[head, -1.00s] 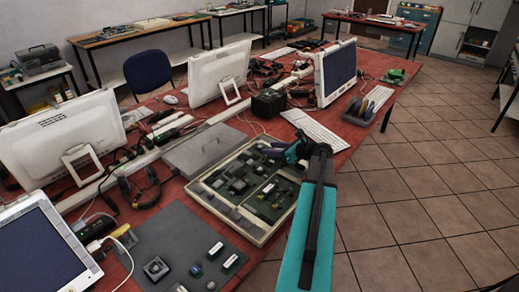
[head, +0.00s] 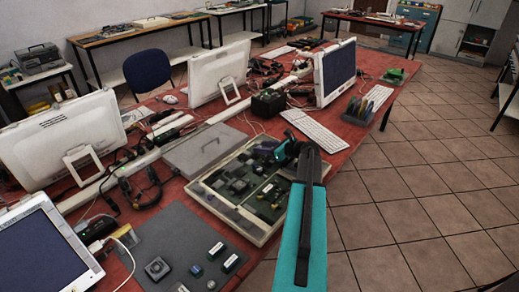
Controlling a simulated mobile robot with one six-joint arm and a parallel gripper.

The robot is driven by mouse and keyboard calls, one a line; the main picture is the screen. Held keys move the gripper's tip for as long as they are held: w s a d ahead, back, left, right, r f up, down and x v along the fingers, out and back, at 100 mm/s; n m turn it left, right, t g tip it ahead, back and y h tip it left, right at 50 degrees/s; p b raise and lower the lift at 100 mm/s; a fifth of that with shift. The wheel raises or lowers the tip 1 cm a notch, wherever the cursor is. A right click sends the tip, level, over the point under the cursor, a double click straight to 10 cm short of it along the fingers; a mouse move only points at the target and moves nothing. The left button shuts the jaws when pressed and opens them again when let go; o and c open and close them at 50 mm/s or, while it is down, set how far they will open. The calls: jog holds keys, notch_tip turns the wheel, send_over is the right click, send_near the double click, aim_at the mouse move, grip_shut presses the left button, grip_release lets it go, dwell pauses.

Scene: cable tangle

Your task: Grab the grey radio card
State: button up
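An open shallow case (head: 258,232) with a pale rim lies on the red bench and holds green circuit boards (head: 225,176) with several dark and grey modules. A grey module (head: 239,185) sits on the boards; I cannot tell whether it is the grey radio card. My teal and black arm reaches in from the lower right. My gripper (head: 277,151) is over the far right corner of the case, small and partly hidden by my own wrist. I cannot see its fingers clearly, nor anything held in it.
A dark grey mat (head: 180,240) with several small modules lies in front of the case. A grey lid (head: 205,147) is behind it. A white keyboard (head: 314,130), a black box (head: 268,103), monitors (head: 335,72) and cables crowd the bench. Tiled floor (head: 420,190) at right is clear.

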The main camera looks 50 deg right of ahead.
jog(key=c, duration=0.9)
jog(key=shift+c, duration=0.2)
jog(key=shift+r, duration=0.2)
jog(key=shift+r, duration=0.9)
jog(key=shift+s+d+r+b, duration=0.1)
jog(key=shift+s+r+b, duration=0.4)
jog(key=shift+r, duration=0.2)
jog(key=s, duration=0.5)
jog(key=s+d+r+b, duration=0.1)
jog(key=s, duration=0.3)
jog(key=s+d, duration=0.1)
jog(key=s, duration=0.4)
jog(key=shift+s+d+r+b, duration=0.25)
jog(key=shift+s+b, duration=0.1)
jog(key=shift+b, duration=0.05)
